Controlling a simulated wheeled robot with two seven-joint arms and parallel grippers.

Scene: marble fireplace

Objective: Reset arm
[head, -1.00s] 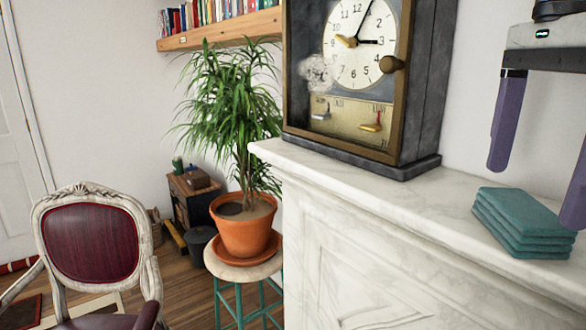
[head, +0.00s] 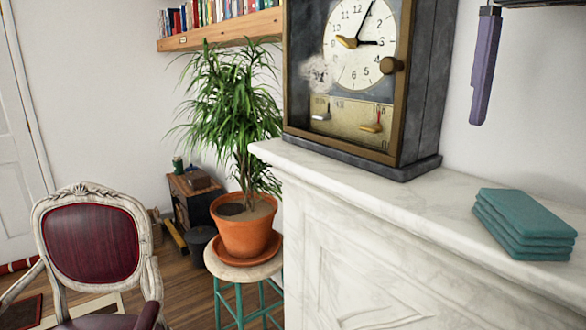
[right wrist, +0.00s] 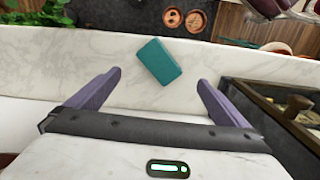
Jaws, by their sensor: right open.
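My right gripper is open and empty. In the head view only one purple finger (head: 485,65) and a bit of the gripper body show at the top right; the rest is out of the picture. In the right wrist view both fingers of my right gripper (right wrist: 159,79) are spread wide apart. A stack of flat teal pieces (head: 525,222) rests on the white marble mantel (head: 370,187), below and apart from the gripper. The stack also shows in the right wrist view (right wrist: 159,61), between the fingers in the picture. My left gripper is not in view.
A dark clock (head: 425,85) with a brown front frame stands on the mantel, left of the gripper. A potted plant (head: 245,235) sits on a stool (head: 243,268) left of the fireplace. A red chair (head: 90,245) is at the left. A bookshelf (head: 222,32) hangs behind.

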